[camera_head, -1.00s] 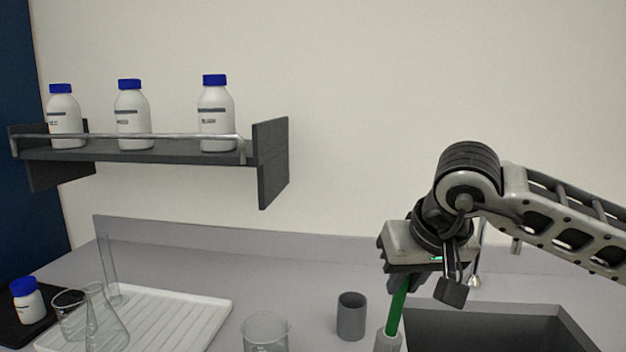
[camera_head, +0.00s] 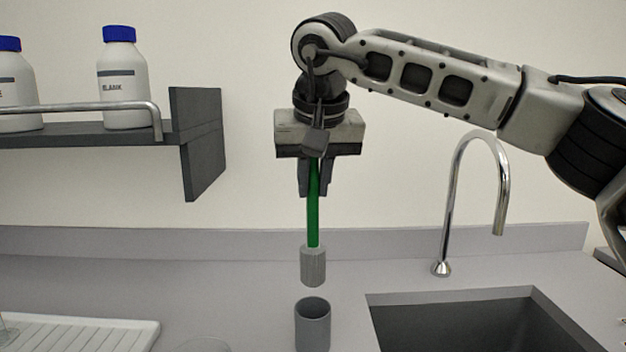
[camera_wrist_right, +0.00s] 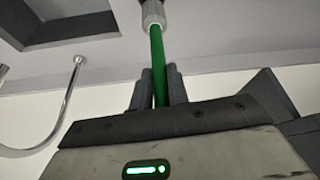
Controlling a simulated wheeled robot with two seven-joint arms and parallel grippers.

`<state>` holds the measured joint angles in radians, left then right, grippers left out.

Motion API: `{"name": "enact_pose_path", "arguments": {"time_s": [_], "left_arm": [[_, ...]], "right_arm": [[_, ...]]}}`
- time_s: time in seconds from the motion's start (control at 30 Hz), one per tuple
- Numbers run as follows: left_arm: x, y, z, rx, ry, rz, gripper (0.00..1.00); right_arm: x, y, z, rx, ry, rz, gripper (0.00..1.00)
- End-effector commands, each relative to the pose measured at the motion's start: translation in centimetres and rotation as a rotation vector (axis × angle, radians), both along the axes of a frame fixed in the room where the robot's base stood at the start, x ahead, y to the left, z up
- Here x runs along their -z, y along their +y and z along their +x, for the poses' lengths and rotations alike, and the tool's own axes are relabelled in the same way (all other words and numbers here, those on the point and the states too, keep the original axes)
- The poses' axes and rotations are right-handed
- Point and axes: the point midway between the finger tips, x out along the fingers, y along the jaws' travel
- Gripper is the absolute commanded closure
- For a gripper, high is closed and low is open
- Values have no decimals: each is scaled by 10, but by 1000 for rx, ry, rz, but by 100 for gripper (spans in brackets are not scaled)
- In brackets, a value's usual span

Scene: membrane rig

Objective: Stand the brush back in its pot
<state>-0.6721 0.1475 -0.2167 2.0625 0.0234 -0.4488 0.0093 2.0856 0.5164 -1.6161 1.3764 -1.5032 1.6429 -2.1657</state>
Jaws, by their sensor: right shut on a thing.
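The brush has a green handle (camera_head: 313,215) and a grey cylindrical head (camera_head: 313,266) at its lower end. My right gripper (camera_head: 315,190) is shut on the upper part of the handle and holds the brush upright, head down. The pot (camera_head: 313,326) is a grey open cup standing on the counter. In the head view the brush head shows just above the pot's mouth, with a small gap between them. In the right wrist view the green handle (camera_wrist_right: 158,65) runs between the fingers to the grey head (camera_wrist_right: 153,14). My left gripper is not in view.
The sink basin (camera_head: 470,325) lies right of the pot, with a curved tap (camera_head: 502,180) behind it. A white ribbed drying tray (camera_head: 90,335) is at the lower left. A shelf (camera_head: 195,130) with white blue-capped bottles (camera_head: 122,85) hangs on the wall.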

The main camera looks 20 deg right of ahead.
Motion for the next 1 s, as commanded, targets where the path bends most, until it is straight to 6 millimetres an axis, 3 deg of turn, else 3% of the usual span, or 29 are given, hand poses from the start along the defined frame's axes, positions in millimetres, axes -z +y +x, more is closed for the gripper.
{"name": "enact_pose_path", "arguments": {"time_s": [0.4, 1.0], "left_arm": [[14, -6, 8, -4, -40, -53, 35], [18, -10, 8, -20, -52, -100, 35]], "right_arm": [[38, 0, 0, -1, -2, 2, 100], [84, 0, 0, 0, -1, 1, 100]]}}
